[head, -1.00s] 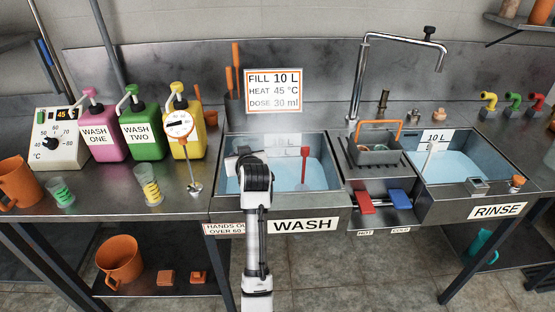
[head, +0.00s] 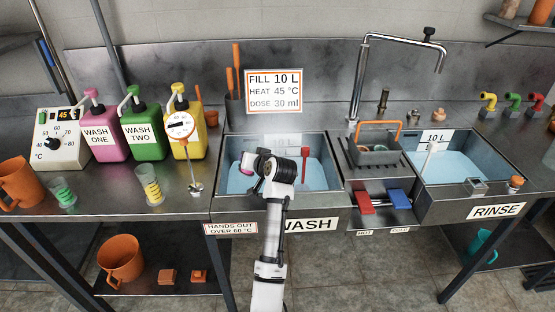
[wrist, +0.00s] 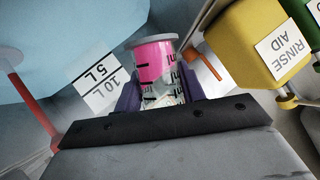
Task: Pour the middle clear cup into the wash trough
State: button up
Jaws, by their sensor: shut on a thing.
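The wash trough (head: 331,165) holds pale blue water at the middle of the bench. My gripper (head: 254,165) is over the left part of the trough, turned to the left. In the wrist view, my gripper (wrist: 155,95) is shut on a clear cup (wrist: 154,57) with pink liquid and dark scale marks. The cup's pink (head: 247,163) shows small in the head view. The fingers hide part of the cup, and I cannot tell its exact tilt. Two other clear cups, one with green liquid (head: 63,193) and one with yellow (head: 150,186), stand on the counter at left.
A grey caddy (head: 375,152) sits between the wash trough and rinse trough (head: 510,160).

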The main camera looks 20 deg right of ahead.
jog(key=shift+w+d+f+m+y, duration=0.15)
jog(key=shift+d+f+m+y, duration=0.35)
jog(key=shift+d+m, duration=0.1)
jog(key=shift+f+m+y, duration=0.35)
jog(key=shift+m+y, duration=0.15)
jog(key=shift+y, duration=0.1)
jog(key=shift+f+m+g+y, duration=0.3)
jog(key=shift+m+y, duration=0.1)
jog(key=shift+m, duration=0.1)
jog(key=shift+a+r+m+y+p, duration=0.1)
jog(key=shift+r+m+y+p, duration=0.8)
jog(key=shift+m, duration=0.2)
dwell(1.2)
jog(key=shift+w+d+r+m+y+p, duration=0.1)
jog(key=shift+d+r+m+y+p, duration=0.15)
jog(key=shift+d, duration=0.2)
jog(key=shift+w+d+r+m+y+p, duration=0.1)
jog(key=shift+d+m+y+p, duration=0.15)
jog(key=shift+d+m+p, duration=0.15)
dwell(0.5)
jog(key=shift+d+r+m+y+p, duration=0.2)
jog(key=shift+r+m+y+p, duration=0.3)
jog(key=shift+m+p, duration=0.3)
dwell(1.0)
